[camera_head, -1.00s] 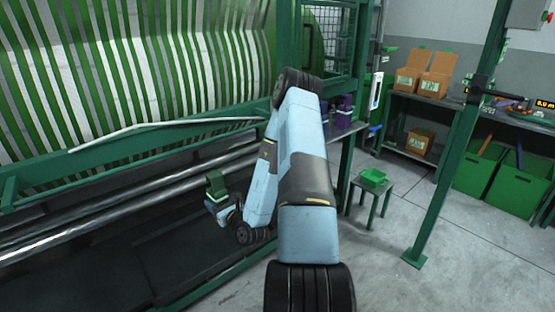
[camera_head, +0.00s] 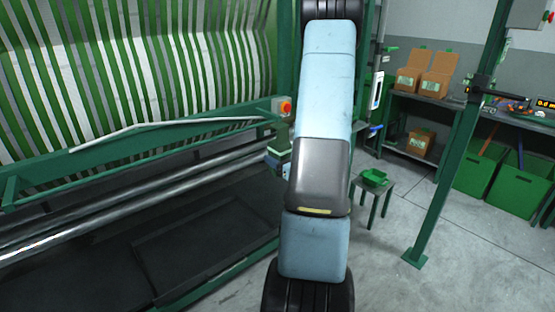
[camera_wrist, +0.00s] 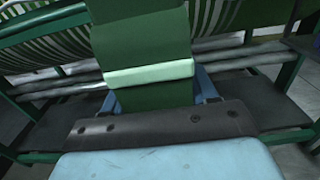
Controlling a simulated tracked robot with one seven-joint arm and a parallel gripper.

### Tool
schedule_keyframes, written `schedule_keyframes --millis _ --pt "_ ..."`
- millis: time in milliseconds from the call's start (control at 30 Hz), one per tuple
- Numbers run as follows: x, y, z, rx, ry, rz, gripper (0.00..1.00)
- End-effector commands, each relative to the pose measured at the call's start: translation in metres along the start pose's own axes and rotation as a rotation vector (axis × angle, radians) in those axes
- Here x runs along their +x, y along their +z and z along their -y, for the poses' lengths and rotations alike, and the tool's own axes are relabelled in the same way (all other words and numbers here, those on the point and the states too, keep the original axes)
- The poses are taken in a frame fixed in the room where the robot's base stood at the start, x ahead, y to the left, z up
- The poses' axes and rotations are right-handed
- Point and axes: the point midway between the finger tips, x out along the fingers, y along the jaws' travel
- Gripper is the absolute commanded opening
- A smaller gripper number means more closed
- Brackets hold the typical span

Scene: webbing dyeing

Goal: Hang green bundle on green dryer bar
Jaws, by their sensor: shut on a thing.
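The green bundle (camera_wrist: 145,42) is dark green webbing with a pale green band around it, filling the upper middle of the wrist view. My gripper (camera_wrist: 157,92) is shut on the bundle, with a blue finger on each side just below the band. In the head view a part of the green bundle (camera_head: 279,138) shows at the left edge of my arm. My arm hides most of my gripper there. The bundle is in front of the right end of the machine's green beam. I cannot pick out a green dryer bar with certainty.
A machine with green and white webbing strips (camera_head: 150,75) fills the left, with metal rollers (camera_head: 110,215) below. A red button box (camera_head: 282,106) sits at its right end. A stool with a green tray (camera_head: 374,177) and a green post (camera_head: 445,170) stand right. Floor between is clear.

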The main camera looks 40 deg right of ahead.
Motion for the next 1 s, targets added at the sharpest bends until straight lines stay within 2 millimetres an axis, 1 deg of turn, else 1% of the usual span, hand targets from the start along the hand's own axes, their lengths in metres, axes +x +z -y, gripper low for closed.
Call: schedule_keyframes --millis 167,1000 --pt "0.006 0.001 0.000 -0.001 0.001 0.001 0.21" --pt "0.060 0.001 0.001 -0.001 0.000 0.002 0.21"
